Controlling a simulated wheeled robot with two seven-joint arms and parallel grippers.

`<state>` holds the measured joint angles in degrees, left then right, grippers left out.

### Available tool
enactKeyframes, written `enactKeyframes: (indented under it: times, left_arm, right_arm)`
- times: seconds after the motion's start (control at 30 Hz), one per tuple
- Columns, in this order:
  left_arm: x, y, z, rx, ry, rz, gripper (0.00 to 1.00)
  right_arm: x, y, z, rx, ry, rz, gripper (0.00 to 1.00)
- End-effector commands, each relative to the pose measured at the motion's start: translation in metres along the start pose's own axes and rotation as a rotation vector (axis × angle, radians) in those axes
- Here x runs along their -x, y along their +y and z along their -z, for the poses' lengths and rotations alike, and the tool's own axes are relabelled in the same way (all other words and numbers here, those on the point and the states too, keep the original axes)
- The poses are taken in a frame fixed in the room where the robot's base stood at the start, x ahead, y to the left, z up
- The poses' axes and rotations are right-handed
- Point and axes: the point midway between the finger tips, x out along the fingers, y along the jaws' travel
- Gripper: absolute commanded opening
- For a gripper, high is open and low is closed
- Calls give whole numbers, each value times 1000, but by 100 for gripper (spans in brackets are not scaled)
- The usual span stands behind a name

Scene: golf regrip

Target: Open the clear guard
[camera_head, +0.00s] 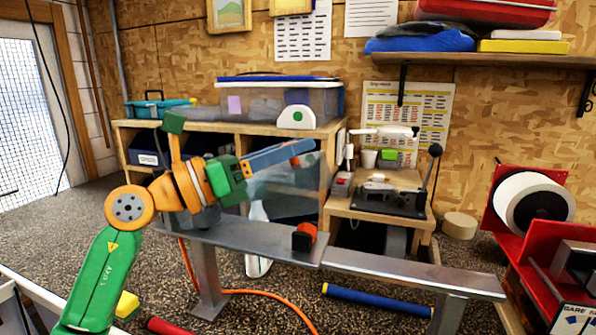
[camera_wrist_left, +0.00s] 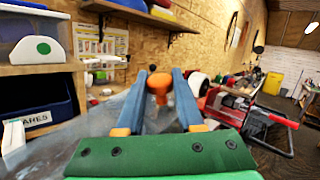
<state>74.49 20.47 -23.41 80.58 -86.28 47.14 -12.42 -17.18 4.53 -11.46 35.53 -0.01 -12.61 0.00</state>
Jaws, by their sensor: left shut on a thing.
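The clear guard (camera_head: 283,186) is a see-through panel standing tilted above the metal bench rail (camera_head: 250,238), in the middle of the head view. In the left wrist view the guard (camera_wrist_left: 98,112) shows faintly beyond the gripper. My left gripper (camera_head: 302,148) is at the guard's upper edge, its blue fingers pointing right. My right gripper is in neither view.
A black and orange-red block (camera_head: 305,237) sits on the rail below the guard. A wooden stand with a lever press (camera_head: 395,198) is behind it to the right. A red machine with a white roll (camera_head: 530,205) stands at far right. An orange hose and a blue tube (camera_head: 376,301) lie below.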

Motion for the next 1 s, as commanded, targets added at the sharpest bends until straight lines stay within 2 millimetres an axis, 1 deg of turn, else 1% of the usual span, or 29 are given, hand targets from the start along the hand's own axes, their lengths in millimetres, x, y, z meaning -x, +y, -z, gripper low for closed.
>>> enactKeyframes:
  times: [0.03,0.1,0.37,0.5,0.8,1.0]
  left_arm:
    - [0,0,-16,31,-31,-1,0]
    - [2,2,-32,78,-78,-1,0]
    - [16,16,-90,254,-254,-2,0]
    - [27,28,-119,348,-348,-2,0]
    - [60,60,-170,544,-546,-3,0]
    - [82,82,-192,655,-655,-1,0]
  right_arm:
    - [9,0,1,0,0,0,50]
    - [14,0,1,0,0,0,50]
    - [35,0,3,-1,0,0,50]
    - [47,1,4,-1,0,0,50]
    - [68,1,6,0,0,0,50]
    - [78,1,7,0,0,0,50]
